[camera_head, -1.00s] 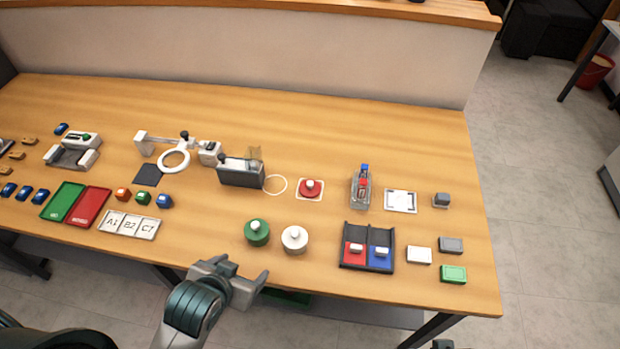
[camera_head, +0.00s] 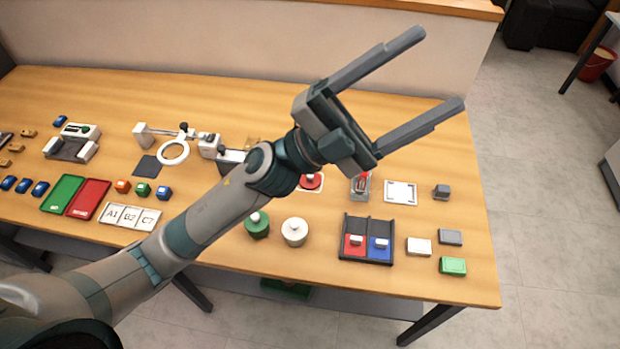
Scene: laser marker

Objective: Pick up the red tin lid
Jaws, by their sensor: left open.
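The red tin lid (camera_head: 314,183) is a flat red disc with a pale knob. It lies on a white-edged square pad near the middle of the table, partly hidden behind my left wrist. My left gripper (camera_head: 441,68) is open and empty. It is raised high above the table, with its two long grey fingers pointing up and right, away from the lid. A green tin (camera_head: 257,227) and a white tin (camera_head: 294,233), each with a knob on top, stand in front of the lid. My right gripper is not in view.
A clear rack (camera_head: 361,188) stands right of the lid, with a white framed plate (camera_head: 400,192) beyond. A black two-bay tray (camera_head: 367,225) holds red and blue pieces. A dark box device (camera_head: 232,157) is mostly behind my left arm.

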